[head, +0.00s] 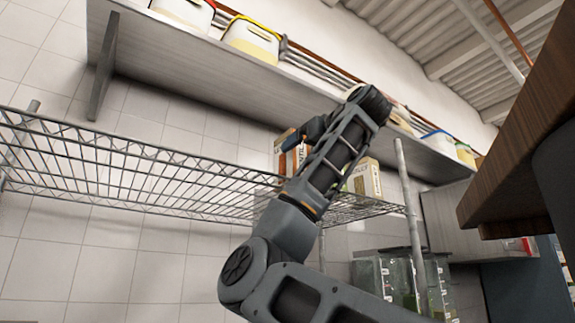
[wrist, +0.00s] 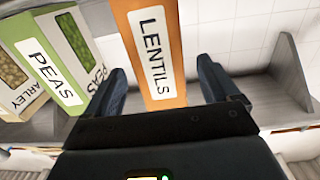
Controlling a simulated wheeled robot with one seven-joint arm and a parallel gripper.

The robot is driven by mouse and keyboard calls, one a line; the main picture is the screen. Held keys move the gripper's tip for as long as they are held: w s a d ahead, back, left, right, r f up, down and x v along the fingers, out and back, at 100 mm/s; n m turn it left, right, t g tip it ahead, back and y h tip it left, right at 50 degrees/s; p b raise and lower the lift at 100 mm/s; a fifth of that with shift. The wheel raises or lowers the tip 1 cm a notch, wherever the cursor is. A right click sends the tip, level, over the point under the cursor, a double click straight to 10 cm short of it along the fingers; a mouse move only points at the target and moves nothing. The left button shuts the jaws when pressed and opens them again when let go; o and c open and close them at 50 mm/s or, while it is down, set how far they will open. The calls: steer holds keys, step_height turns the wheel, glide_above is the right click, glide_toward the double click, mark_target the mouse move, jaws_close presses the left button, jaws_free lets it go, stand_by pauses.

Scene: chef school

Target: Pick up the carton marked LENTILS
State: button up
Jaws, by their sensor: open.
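The orange LENTILS carton (wrist: 157,50) has a white label and stands in the wrist view between my two fingers. My gripper (wrist: 163,75) is open, with one dark blue finger on either side of the carton's near end. Gaps show between the carton and both fingers. In the head view, my gripper (head: 305,133) is up at the wire shelf, in front of an orange-sided carton (head: 281,160) that is partly hidden by my arm.
A solid shelf (head: 200,60) with tubs runs above. A wooden edge (head: 525,140) juts in at right.

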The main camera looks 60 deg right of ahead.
steer(key=p+x, duration=0.2)
steer(key=x, duration=0.4)
steer(key=shift+w+d+p, duration=0.2)
steer(key=shift+w+p, duration=0.05)
steer(key=shift+p, duration=0.15)
steer(key=shift+c, duration=0.3)
steer(key=c, duration=1.3)
steer(key=shift+r, duration=0.1)
steer(key=shift+c, duration=0.6)
steer(key=shift+a+r, duration=0.1)
steer(key=shift+r, duration=0.1)
